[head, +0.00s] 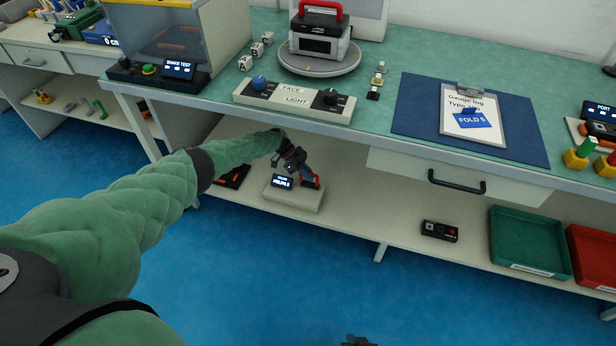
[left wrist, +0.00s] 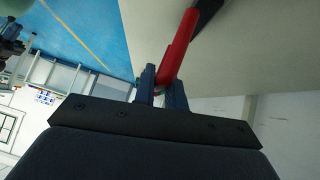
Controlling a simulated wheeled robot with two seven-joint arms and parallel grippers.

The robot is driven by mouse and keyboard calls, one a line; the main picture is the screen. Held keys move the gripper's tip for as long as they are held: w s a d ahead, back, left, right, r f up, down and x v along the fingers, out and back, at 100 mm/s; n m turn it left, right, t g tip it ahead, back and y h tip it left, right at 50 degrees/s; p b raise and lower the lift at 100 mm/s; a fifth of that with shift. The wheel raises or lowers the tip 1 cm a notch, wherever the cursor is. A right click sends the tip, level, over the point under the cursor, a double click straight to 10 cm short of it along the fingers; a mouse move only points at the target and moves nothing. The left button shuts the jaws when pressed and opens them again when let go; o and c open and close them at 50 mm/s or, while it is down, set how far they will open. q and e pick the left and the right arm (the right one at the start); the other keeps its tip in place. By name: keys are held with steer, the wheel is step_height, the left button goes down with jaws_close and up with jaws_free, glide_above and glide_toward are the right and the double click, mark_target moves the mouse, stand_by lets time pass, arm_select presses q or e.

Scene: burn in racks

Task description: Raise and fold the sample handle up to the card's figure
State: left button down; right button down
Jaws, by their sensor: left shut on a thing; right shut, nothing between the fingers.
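The fold stand (head: 292,198) is a pale block on the lower shelf with a small lit display (head: 282,181); the display's figure is too small to read surely. The red sample handle (head: 316,180) is at its right side, partly hidden by my left gripper (head: 305,172). In the left wrist view the fingers of my left gripper (left wrist: 162,88) are shut on the red handle (left wrist: 177,48), which slants up to a dark part. The card on the clipboard (head: 472,115) shows a blue FOLD label, its digit looking like 5 or 6. My right gripper (head: 358,341) barely shows at the bottom edge.
The table edge and a drawer with a dark handle (head: 457,182) overhang the shelf. A small black box (head: 439,231), a green tray (head: 530,243) and a red tray (head: 592,258) stand right on the shelf. The shelf between stand and box is clear.

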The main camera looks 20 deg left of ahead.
stand_by(0.3)
arm_select(q)
steer(key=c, duration=1.7)
jaws_free()
steer(key=shift+d, duration=0.1)
steer(key=shift+v, duration=3.9)
